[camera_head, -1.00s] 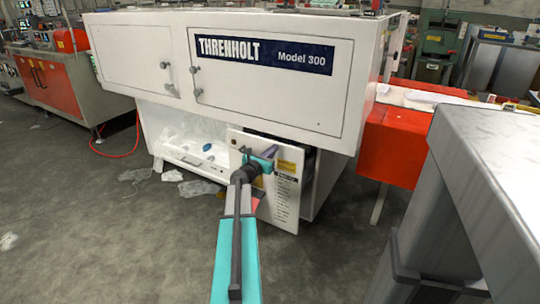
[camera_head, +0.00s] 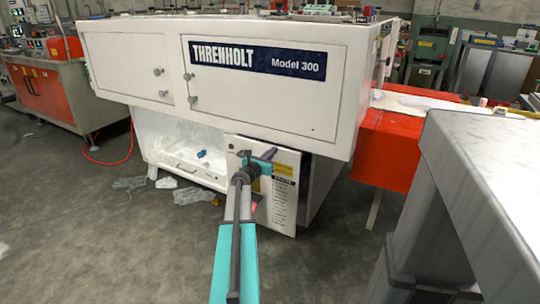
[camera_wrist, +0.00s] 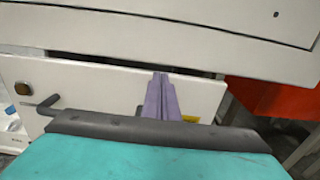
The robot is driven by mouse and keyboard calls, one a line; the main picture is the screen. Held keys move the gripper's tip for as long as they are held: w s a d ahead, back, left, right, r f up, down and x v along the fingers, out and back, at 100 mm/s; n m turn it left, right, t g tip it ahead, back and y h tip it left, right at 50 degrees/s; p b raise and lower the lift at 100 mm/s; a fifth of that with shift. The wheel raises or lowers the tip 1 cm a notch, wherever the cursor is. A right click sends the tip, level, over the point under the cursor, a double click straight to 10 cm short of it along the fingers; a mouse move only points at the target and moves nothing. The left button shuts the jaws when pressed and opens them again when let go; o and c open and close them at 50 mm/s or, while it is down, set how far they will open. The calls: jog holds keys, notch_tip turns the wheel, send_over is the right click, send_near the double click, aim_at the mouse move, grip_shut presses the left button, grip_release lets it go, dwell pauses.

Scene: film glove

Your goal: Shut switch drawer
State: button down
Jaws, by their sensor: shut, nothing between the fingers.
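The switch drawer (camera_head: 284,212) is a white front panel with a yellow label and printed text, low on the white Threnholt machine (camera_head: 130,55). It stands out from the body, with a dark gap behind its right edge. In the wrist view the drawer front (camera_wrist: 95,88) shows a brown knob and a black lever at left, and a dark gap above its top edge. My gripper (camera_head: 268,154) is in front of the panel's upper part. Its purple fingers (camera_wrist: 160,82) are shut and empty, overlapping the panel's top edge in view. I cannot tell whether they touch it.
A white open bay (camera_head: 185,150) lies left of the drawer, with crumpled clear plastic (camera_head: 195,194) on the floor below. A red unit (camera_head: 385,150) stands at right behind a grey metal table (camera_head: 490,150).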

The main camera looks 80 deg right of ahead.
jog(key=x, duration=1.2)
jog(key=shift+r, duration=0.3)
jog(key=shift+d+r, duration=0.15)
jog(key=p+v, duration=0.1)
jog(key=v, duration=1.4)
jog(key=shift+f+p, duration=0.3)
jog(key=shift+f, duration=0.1)
dwell(0.4)
